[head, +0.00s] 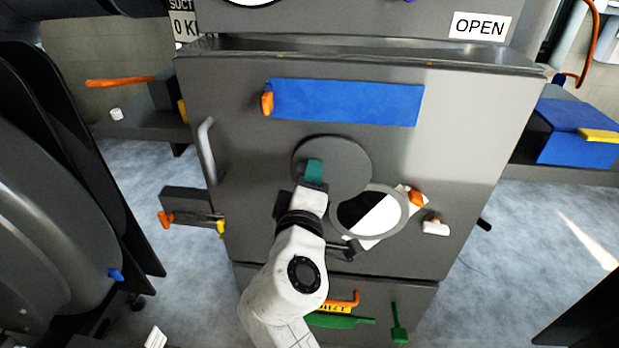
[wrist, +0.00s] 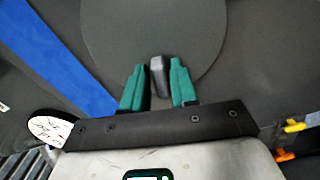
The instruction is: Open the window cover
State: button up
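The window cover (head: 348,158) is a dark grey round disc on the front of the grey cabinet. It sits up and left of a ring-framed round window (head: 401,217), whose black and white inside is largely exposed. In the wrist view the disc (wrist: 205,35) fills the upper middle, with a short grey handle (wrist: 157,77) standing out from it. My gripper (wrist: 157,84) has its teal fingers on either side of this handle, with narrow gaps showing. In the head view my gripper (head: 313,171) is in front of the disc and hides the handle.
A blue panel (head: 345,102) with an orange tab is above the disc. A curved grey handle (head: 207,150) is at the cabinet's left. An orange latch (head: 416,197) and a white knob (head: 435,226) are right of the window. Green and orange tools lie below.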

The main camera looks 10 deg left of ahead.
jog(key=shift+o, duration=1.2)
jog(key=shift+s, duration=0.15)
jog(key=s, duration=1)
jog(key=shift+s+p, duration=0.3)
jog(key=shift+p, duration=0.05)
